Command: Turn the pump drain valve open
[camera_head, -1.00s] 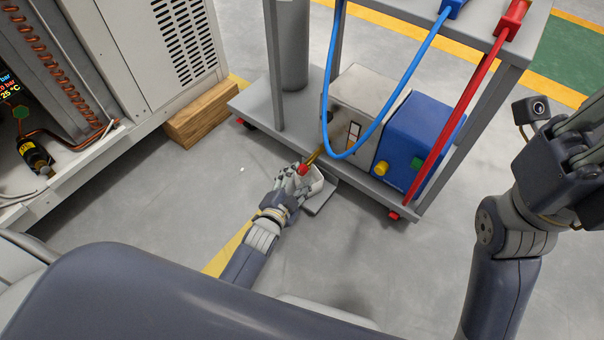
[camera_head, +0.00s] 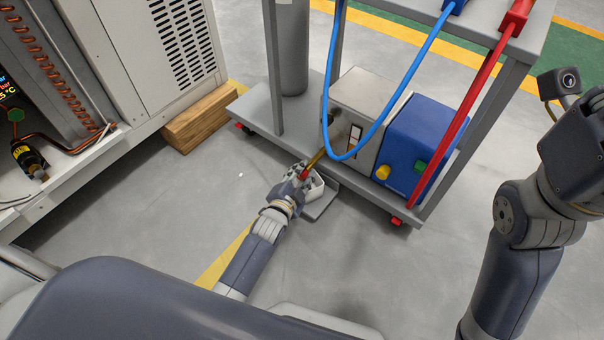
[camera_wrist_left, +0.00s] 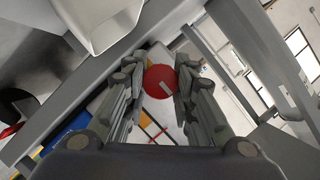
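The drain valve shows as a brass pipe (camera_head: 318,157) with a red knob (camera_head: 304,175) at its end, low on the front of the pump unit. In the left wrist view the round red knob (camera_wrist_left: 160,80) sits centred between my fingertips, with a grey slanted mark on it. My left gripper (camera_head: 300,174) has its fingers apart, one on each side of the knob; whether they touch it is unclear. A white cup (camera_head: 315,189) stands beside and below the gripper, partly hidden. My right gripper is mostly outside the head view at the right edge.
The pump's grey box (camera_head: 365,105) and blue motor block (camera_head: 418,137) sit on a grey cart (camera_head: 440,205). Blue (camera_head: 398,90) and red (camera_head: 466,110) hoses hang in front. A wooden block (camera_head: 200,118) lies under the white cabinet (camera_head: 130,50) at left. The floor between is open.

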